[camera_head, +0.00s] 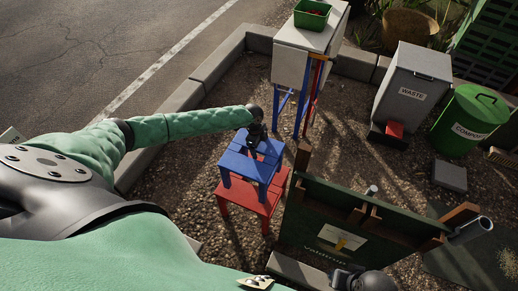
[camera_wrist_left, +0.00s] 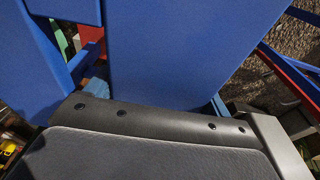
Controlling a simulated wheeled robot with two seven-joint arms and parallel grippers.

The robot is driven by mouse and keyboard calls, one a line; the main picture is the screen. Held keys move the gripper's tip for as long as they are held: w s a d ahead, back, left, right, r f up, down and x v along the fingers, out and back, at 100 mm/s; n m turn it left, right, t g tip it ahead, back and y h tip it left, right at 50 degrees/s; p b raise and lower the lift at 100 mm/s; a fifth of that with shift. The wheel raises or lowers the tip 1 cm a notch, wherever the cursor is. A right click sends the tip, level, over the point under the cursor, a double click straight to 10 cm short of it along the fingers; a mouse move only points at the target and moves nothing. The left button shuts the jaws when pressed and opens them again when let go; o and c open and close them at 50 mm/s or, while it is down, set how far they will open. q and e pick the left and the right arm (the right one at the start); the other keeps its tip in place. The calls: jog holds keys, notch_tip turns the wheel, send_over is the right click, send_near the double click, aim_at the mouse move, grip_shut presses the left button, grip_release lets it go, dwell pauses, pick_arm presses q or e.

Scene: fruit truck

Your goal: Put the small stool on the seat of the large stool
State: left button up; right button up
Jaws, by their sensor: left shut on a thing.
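The small blue stool (camera_head: 240,163) is upright in the middle of the head view. My left gripper (camera_head: 256,138) is shut on its seat from above. The large red stool (camera_head: 246,201) stands on the gravel directly below it. The blue legs overlap the red seat in the picture; I cannot tell whether they touch it. Blue slats (camera_wrist_left: 190,50) fill the left wrist view close to the gripper, and the fingertips are hidden there. My right gripper (camera_head: 342,279) shows partly at the bottom edge, with its fingers unclear.
A dark green board with wooden brackets (camera_head: 345,222) stands right of the stools. A white cabinet (camera_head: 303,59) with a green crate (camera_head: 313,7) stands behind. A waste bin (camera_head: 411,88) and green compost bin (camera_head: 470,122) are at right. Open gravel lies left of the stools.

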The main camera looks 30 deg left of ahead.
pick_arm(q)
notch_tip(320, 180, down, 2)
jog(key=shift+f, duration=0.15)
pick_arm(e)
jog(key=shift+s+d+r, duration=0.1)
jog(key=shift+d+r, duration=0.35)
jog(key=shift+a, duration=0.1)
pick_arm(q)
jog(key=o, duration=1.3)
jog(key=shift+f, duration=0.1)
pick_arm(e)
jog(key=shift+a, duration=0.1)
pick_arm(q)
jog(key=shift+r, duration=0.25)
jog(key=r, duration=0.3)
jog(key=a+r+b, duration=0.1)
jog(key=r, duration=0.6)
jog(key=shift+a+r+b, duration=0.25)
jog(key=shift+a+b, duration=0.05)
jog(key=shift+a+r, duration=0.1)
jog(key=shift+r, duration=0.45)
pick_arm(e)
jog(key=shift+w+a+f+t+y, duration=0.15)
jog(key=shift+w+a+f, duration=0.1)
jog(key=shift+a+f, duration=0.4)
jog(key=shift+w+a+f+t+y, duration=0.15)
jog(key=shift+w+a+f, duration=0.1)
jog(key=shift+a+f, duration=0.4)
